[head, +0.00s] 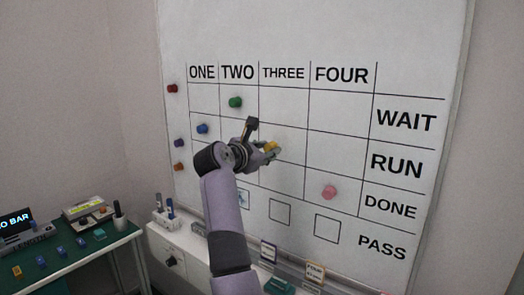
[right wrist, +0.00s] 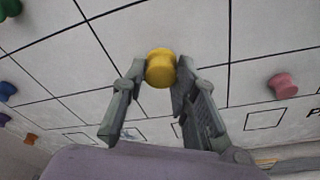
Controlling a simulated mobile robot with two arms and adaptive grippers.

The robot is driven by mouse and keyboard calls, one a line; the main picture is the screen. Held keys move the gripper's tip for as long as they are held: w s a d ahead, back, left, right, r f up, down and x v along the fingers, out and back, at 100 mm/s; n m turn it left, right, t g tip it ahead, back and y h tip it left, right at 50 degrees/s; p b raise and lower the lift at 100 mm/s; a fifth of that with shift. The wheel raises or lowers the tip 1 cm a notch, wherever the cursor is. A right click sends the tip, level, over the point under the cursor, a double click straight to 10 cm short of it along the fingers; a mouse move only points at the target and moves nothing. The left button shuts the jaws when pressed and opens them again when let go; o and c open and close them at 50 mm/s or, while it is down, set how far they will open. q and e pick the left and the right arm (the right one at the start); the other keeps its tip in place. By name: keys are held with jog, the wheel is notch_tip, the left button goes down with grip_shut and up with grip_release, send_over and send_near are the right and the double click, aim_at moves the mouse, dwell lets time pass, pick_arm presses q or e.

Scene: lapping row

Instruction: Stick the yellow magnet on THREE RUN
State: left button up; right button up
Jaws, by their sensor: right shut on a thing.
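The yellow magnet (head: 271,147) is between the fingertips of my right gripper (head: 267,150), which is shut on it. The magnet also shows in the right wrist view (right wrist: 160,68), its round face towards the camera. In the head view it appears in front of the THREE column, at the RUN row of the whiteboard (head: 300,35). I cannot tell whether it touches the board. My forearm and gripper hide part of the grid to the left and below. My left gripper is not in view.
A green magnet (head: 235,102) is in TWO WAIT, a blue one (head: 202,128) in ONE RUN and a pink one (head: 329,192) in FOUR DONE. Several magnets line the board's left edge. A green desk (head: 85,255) stands at lower left; a ledge with items runs below the board.

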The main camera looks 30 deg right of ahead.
aim_at(274, 145)
jog(key=shift+w+d, duration=0.1)
jog(key=shift+d, duration=0.25)
jog(key=shift+w+d, duration=0.2)
jog(key=shift+d, duration=0.4)
jog(key=shift+w+d, duration=0.35)
jog(key=shift+d, duration=0.3)
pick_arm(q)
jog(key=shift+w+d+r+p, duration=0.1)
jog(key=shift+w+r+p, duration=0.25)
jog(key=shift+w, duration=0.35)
pick_arm(e)
jog(key=shift+d, duration=0.25)
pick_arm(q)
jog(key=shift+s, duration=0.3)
pick_arm(e)
jog(key=shift+w+r, duration=0.1)
jog(key=o, duration=1.2)
